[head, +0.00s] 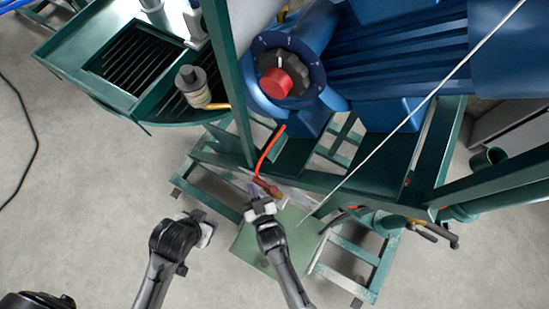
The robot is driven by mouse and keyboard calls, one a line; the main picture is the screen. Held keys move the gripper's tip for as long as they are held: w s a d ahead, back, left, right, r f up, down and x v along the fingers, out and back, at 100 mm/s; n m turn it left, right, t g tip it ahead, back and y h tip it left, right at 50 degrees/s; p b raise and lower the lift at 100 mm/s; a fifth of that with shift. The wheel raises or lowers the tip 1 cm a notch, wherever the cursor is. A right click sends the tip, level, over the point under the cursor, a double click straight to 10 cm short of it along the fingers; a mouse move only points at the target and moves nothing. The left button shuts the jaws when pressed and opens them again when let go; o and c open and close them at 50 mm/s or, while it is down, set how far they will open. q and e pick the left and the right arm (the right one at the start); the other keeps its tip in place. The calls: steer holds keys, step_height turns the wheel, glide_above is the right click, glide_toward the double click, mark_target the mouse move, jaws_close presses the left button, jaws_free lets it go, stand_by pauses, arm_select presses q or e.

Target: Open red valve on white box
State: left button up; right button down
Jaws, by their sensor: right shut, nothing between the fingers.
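A small red valve handle (266,186) shows just beyond my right gripper, at the lower end of a red-orange hose (268,150). A brassy fitting sits beside it. A pale surface next to it may be the white box, but it is mostly hidden by the green frame and my gripper. My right gripper (253,190) is shut and empty, close to the left side of the red handle; I cannot tell whether they touch. My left gripper (204,217) hangs over the floor to the left, far from the valve; its jaws are too unclear to read.
A blue machine (400,55) with a black and red knob (277,82) stands on a green frame (430,150) beyond. A green post rises left of the valve. A thin white line crosses at the right. A green tray (75,65) stands upper left.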

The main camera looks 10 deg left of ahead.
steer(key=p+v, duration=0.1)
steer(key=v, duration=1.3)
stand_by(0.5)
